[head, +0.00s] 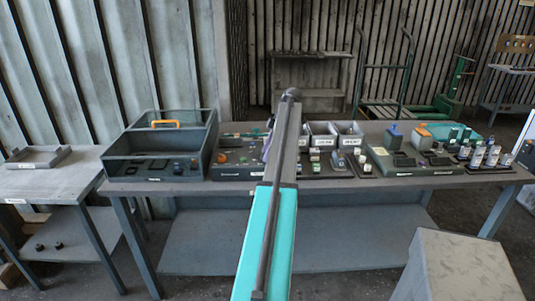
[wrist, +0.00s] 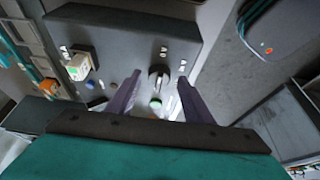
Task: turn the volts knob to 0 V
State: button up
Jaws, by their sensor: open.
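In the wrist view a dark grey panel (wrist: 120,40) carries a round knob (wrist: 153,84) with a pale pointer bar. Small white labels sit around the knob, too small to read, so I cannot tell whether it is the volts knob or which value it points at. My gripper (wrist: 159,77) is open, its two purple fingers on the left and right of the knob with gaps to both sides. I cannot tell how far the tips are above the panel. In the head view my gripper (head: 267,147) is mostly hidden behind my arm.
The panel also has a green button (wrist: 155,103) close to the fingers and a pale block-like part with a green top (wrist: 78,67) at left. On the workbench (head: 330,188) stand a grey open case (head: 197,165) with an orange handle and white bins (head: 322,133).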

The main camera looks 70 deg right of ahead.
jog(key=p+v, duration=0.7)
jog(key=v, duration=0.6)
jog(key=shift+r, duration=0.2)
jog(key=shift+s, duration=0.15)
dwell(0.9)
